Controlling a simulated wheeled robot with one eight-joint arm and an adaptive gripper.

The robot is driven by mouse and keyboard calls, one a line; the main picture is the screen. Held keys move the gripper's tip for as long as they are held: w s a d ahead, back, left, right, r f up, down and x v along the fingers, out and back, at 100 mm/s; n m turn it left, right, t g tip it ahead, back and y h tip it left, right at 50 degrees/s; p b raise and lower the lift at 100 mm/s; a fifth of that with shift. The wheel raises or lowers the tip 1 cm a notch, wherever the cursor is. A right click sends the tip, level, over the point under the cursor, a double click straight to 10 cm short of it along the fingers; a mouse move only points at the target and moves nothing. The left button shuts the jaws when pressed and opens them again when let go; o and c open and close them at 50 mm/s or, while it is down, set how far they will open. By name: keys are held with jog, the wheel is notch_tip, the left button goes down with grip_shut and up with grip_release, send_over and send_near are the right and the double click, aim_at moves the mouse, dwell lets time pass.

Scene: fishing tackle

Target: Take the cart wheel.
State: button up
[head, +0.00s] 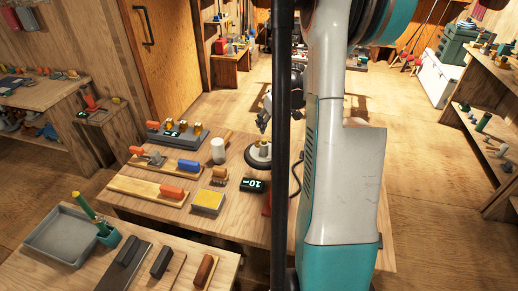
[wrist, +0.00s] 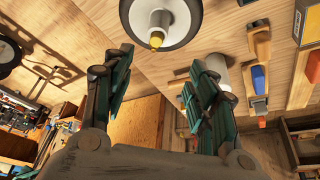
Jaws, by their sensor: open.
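The cart wheel (head: 258,155) seems to be the round piece with a dark rim and pale face lying flat on the wooden workbench, with a brass-coloured piece at its middle. In the wrist view the wheel (wrist: 168,30) is at the top centre, partly cut off by the frame edge. My gripper (head: 265,118) is just above and behind the wheel in the head view, apart from it. In the wrist view my gripper (wrist: 163,68) has its fingers wide apart with nothing between them. The black post and my arm hide the bench to the wheel's right.
A white cylinder (head: 217,150) stands close left of the wheel. A black box with a green display (head: 252,185) and a yellow-topped block (head: 208,202) lie in front. Orange-handled tools (head: 172,192) and a grey tray of brass pieces (head: 176,135) are further left.

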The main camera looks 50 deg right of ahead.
aim_at(264, 140)
jog(key=b+x, duration=0.1)
jog(key=x, duration=0.3)
jog(key=b+x, duration=0.1)
jog(key=x, duration=0.4)
jog(key=shift+d+r, duration=0.1)
jog(key=shift+d, duration=0.15)
jog(key=shift+s+b+x, duration=0.2)
jog(key=shift+b+x, duration=1.05)
jog(key=shift+x, duration=1.4)
jog(key=shift+d, duration=0.1)
grip_shut()
